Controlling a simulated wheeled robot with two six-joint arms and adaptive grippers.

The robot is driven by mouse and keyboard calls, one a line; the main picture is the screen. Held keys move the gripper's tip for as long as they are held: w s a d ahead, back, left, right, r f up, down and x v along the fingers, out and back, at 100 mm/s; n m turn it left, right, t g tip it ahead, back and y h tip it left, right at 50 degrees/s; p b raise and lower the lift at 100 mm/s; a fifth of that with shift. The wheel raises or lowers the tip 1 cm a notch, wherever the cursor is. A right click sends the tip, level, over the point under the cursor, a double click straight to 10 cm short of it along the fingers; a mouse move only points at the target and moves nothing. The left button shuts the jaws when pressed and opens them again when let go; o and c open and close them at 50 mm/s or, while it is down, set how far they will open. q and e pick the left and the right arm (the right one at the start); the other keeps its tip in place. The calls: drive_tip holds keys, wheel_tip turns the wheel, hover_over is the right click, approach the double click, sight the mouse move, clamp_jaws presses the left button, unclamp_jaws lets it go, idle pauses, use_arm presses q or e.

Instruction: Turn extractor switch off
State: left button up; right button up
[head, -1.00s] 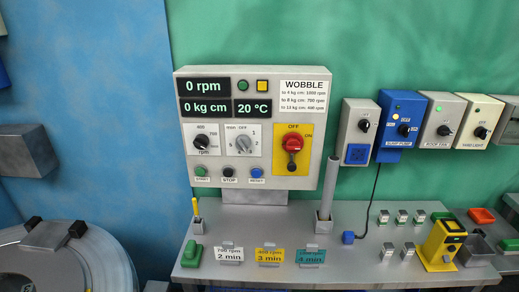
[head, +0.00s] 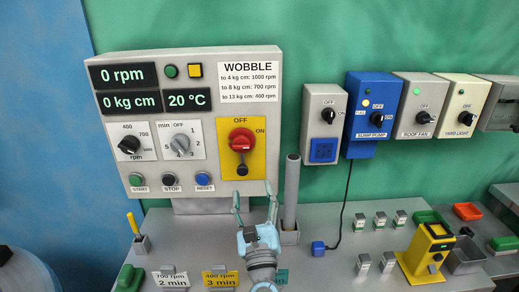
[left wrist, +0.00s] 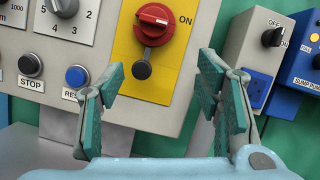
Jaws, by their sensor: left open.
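A red rotary switch (head: 241,140) sits on a yellow plate (head: 257,168) marked OFF at the top and ON at the right. Its red handle shows larger in the left wrist view (left wrist: 154,24), roughly level, with a black knob (left wrist: 142,70) below it. No label reading "extractor" is legible. My left gripper (head: 254,195) is open and empty, below the yellow plate and pointing up at the panel. In the left wrist view its fingers (left wrist: 160,80) stand apart, below the red switch and touching nothing. My right gripper is not in view.
A grey switch box (head: 327,122) with a blue socket hangs right of the panel, beside the blue sump pump box (head: 368,125), roof fan box (head: 417,110) and yard light box (head: 461,110). A grey upright tube (head: 291,195) stands close right of my left gripper.

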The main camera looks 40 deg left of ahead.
sight(241, 149)
use_arm(q)
drive_tip(key=w+a+r+p, duration=0.1)
drive_tip(key=w+a+r, duration=0.1)
drive_tip(key=a, duration=0.1)
drive_tip(key=w+a+r+p, duration=0.1)
drive_tip(key=w+a+r, duration=0.1)
drive_tip(key=a, duration=0.1)
drive_tip(key=w+a+r+p, duration=0.1)
drive_tip(key=w+a+r, duration=0.1)
drive_tip(key=a, duration=0.1)
drive_tip(key=shift+w+r, duration=0.35)
drive_tip(key=shift+r, duration=0.05)
drive_tip(key=shift+w+a+f, duration=0.1)
drive_tip(key=shift+w+f, duration=0.1)
drive_tip(key=shift+w, duration=0.7)
drive_tip(key=shift+s+r, duration=0.1)
drive_tip(key=shift+s, duration=0.05)
drive_tip(key=shift+s+r, duration=0.1)
drive_tip(key=shift+s, duration=0.2)
drive_tip(key=shift+c, duration=0.3)
drive_tip(key=shift+s, duration=0.2)
drive_tip(key=c, duration=1)
drive_tip(key=shift+c, duration=0.5)
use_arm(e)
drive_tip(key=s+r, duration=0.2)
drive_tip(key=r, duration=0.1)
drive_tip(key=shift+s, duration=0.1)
